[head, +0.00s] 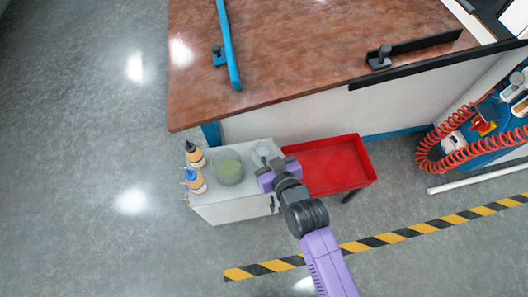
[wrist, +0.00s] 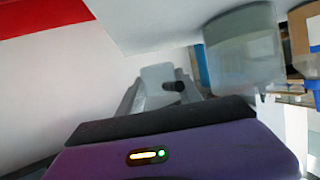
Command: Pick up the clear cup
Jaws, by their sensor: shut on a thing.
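The clear cup (head: 264,151) is a small see-through cup at the right part of the white cabinet top, beside the far side of my gripper in the head view. My purple and dark gripper (head: 268,168) is shut on it. In the wrist view the cup (wrist: 157,76) shows pale and translucent just beyond the gripper's dark edge, between grey fingers (wrist: 158,98). The cup's lower part is hidden by the gripper. I cannot tell whether it still touches the cabinet top.
A larger clear container (head: 228,167) with greenish contents stands left of the cup. Two orange bottles (head: 195,170) with dark and blue caps stand at the cabinet's left edge. A red tray (head: 330,165) lies right of the cabinet (head: 232,208). A brown worktable (head: 300,50) is behind.

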